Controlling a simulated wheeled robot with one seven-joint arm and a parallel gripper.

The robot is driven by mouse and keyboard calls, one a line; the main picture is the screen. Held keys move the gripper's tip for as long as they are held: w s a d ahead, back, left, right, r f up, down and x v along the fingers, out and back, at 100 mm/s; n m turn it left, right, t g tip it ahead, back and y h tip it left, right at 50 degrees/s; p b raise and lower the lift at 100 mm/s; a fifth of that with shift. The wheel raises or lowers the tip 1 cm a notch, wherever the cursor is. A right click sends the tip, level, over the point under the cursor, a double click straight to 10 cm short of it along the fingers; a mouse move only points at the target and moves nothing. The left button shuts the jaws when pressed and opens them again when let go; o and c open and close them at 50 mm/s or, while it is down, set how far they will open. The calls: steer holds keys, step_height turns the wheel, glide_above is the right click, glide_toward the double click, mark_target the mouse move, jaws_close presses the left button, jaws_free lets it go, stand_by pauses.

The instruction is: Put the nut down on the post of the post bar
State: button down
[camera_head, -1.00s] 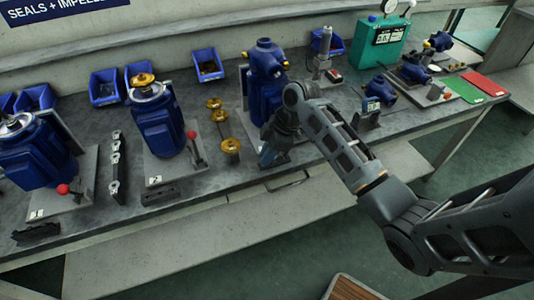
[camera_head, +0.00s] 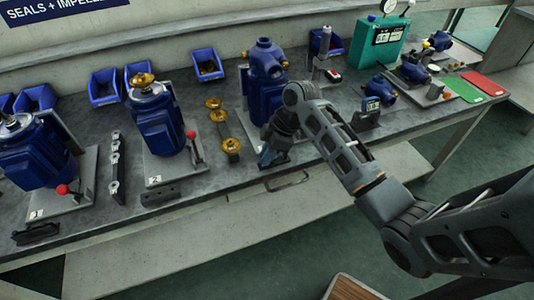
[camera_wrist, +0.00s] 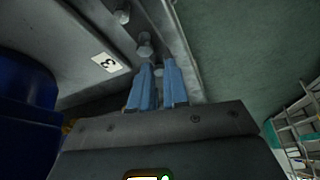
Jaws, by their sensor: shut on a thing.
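My gripper (camera_wrist: 157,67) is shut, its two blue fingers close together over the bar in the wrist view. A small grey nut (camera_wrist: 158,73) shows between the fingertips. The post bar (camera_wrist: 168,30) is a grey strip beside the plate marked 3, with grey nut-like pieces (camera_wrist: 145,43) standing along it beyond my fingers. Whether the held nut touches its post cannot be told. In the head view my gripper (camera_head: 268,156) is low at the bench's front, right of the brass impellers; the nut and bar there are hidden or too small to make out.
A blue pump (camera_head: 264,65) stands just behind my gripper, with its plate close by. Brass impellers (camera_head: 231,146) stand to the left. Another bar with grey pieces (camera_head: 115,165) lies between pumps 1 and 2. A small gauge stand (camera_head: 369,112) is to the right.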

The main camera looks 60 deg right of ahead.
steer(key=shift+f, duration=0.1)
stand_by(0.3)
steer(key=c, duration=1)
jaws_free()
steer(key=shift+c, duration=0.2)
step_height(320, 180, up, 9)
steer(key=p, duration=0.7)
